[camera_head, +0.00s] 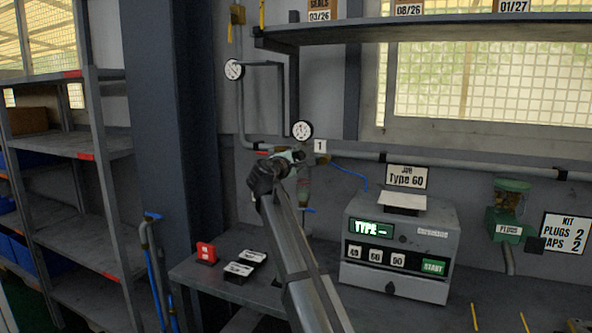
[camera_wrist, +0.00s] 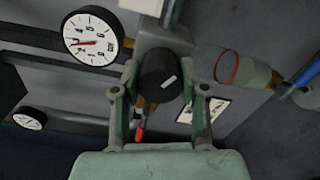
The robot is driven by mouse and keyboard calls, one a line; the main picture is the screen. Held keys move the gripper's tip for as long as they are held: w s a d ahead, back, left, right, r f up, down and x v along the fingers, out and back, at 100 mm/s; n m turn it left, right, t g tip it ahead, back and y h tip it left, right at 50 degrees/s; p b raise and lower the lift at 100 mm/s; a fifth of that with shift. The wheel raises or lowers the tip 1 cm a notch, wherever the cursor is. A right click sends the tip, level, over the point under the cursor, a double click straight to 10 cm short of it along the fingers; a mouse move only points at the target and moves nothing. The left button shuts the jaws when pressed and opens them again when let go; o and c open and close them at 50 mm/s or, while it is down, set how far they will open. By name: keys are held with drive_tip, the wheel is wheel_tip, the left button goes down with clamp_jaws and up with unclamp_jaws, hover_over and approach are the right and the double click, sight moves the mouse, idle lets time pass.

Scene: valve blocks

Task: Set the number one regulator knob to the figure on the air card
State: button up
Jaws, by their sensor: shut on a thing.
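The black regulator knob (camera_wrist: 158,75), with a pale mark on its face, sits between the two fingers of my gripper (camera_wrist: 158,88) in the wrist view. My gripper is shut on it. In the head view my gripper (camera_head: 292,160) is at the regulator under the small gauge (camera_head: 302,130), beside the number 1 tag (camera_head: 320,146). The knob is hidden there by my arm. In the wrist view the gauge (camera_wrist: 93,36) has a red needle pointing left, toward the low figures. A white card (camera_wrist: 203,109) shows partly behind a finger. I cannot read it or tell if it is the air card.
A second gauge (camera_head: 233,69) is on the pipe at upper left. A tester box (camera_head: 401,245) reading "TYPE –" stands on the bench, below a "JOB Type 60" sign (camera_head: 407,178). A red block (camera_head: 206,253) and black-and-white pieces (camera_head: 245,263) lie at left. A blue hose (camera_head: 352,172) runs nearby.

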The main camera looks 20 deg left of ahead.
drive_tip(key=shift+m+b, duration=1.4)
drive_tip(key=shift+m, duration=0.2)
drive_tip(key=o, duration=1.1)
drive_tip(key=shift+w, duration=0.1)
drive_tip(key=shift+o, duration=0.2)
drive_tip(key=s, duration=1.2)
drive_tip(key=shift+a, duration=0.15)
